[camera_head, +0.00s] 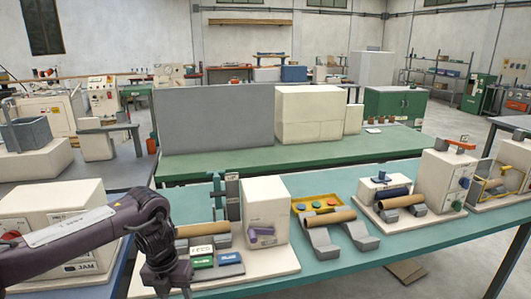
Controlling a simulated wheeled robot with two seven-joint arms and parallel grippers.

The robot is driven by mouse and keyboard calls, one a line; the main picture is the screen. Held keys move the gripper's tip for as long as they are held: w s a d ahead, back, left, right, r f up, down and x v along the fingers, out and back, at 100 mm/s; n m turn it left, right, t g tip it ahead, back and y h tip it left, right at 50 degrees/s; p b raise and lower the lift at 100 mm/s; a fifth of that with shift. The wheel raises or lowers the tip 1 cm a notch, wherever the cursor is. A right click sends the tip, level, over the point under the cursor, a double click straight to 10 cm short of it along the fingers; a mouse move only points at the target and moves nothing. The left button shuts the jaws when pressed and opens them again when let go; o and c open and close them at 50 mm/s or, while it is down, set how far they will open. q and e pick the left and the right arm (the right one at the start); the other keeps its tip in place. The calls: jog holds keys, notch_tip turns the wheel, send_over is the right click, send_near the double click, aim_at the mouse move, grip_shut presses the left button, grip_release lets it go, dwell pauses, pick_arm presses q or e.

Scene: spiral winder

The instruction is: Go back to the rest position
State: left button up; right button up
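My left arm (75,235) comes in from the left edge and bends down at the wrist. Its end, with the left gripper (170,282), hangs low near the bottom edge, in front of the left machine's base plate. The fingers are dark and small, and I cannot tell whether they are open or shut. I see nothing clearly held in it. My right arm and gripper are not in view. A cardboard tube (330,218) lies across two grey supports on the teal table (345,273). Another tube (203,229) lies on the left machine, close to my wrist.
A white machine housing (265,210) stands right of my wrist. A white control box (60,222) stands behind my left arm. A green bench (300,155) lies farther back.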

pick_arm(q)
jog(key=w+d+f+n+t+h, duration=0.2)
jog(key=d+f+n+h, duration=0.45)
jog(key=d+f, duration=0.8)
notch_tip(320, 180, down, 10)
jog(key=s+d+f+n+t, duration=0.1)
jog(key=s+d+n+t, duration=0.15)
jog(key=n, duration=0.65)
jog(key=s+a+f+n+y, duration=0.2)
jog(key=s+a+f+n, duration=0.25)
jog(key=s+f, duration=0.4)
jog(key=s+a+f+n+y, duration=0.1)
jog(key=s+a+f+n, duration=0.3)
jog(key=s+f+n, duration=0.35)
jog(key=s+a+f+n+g+y, duration=0.1)
jog(key=s+a+f+n, duration=0.1)
jog(key=s, duration=0.7)
jog(key=s+a+f+n+g+y, duration=0.1)
jog(key=s+a+f, duration=0.3)
jog(key=s, duration=0.6)
jog(key=s+a+f+n+g+y, duration=0.1)
jog(key=s+a+f+n+y, duration=0.1)
jog(key=s, duration=0.7)
notch_tip(320, 180, down, 2)
jog(key=shift+s+a+f+n+g, duration=0.15)
jog(key=shift+s+a+n+g, duration=0.2)
jog(key=shift+a+n, duration=0.4)
jog(key=shift+w+d, duration=0.1)
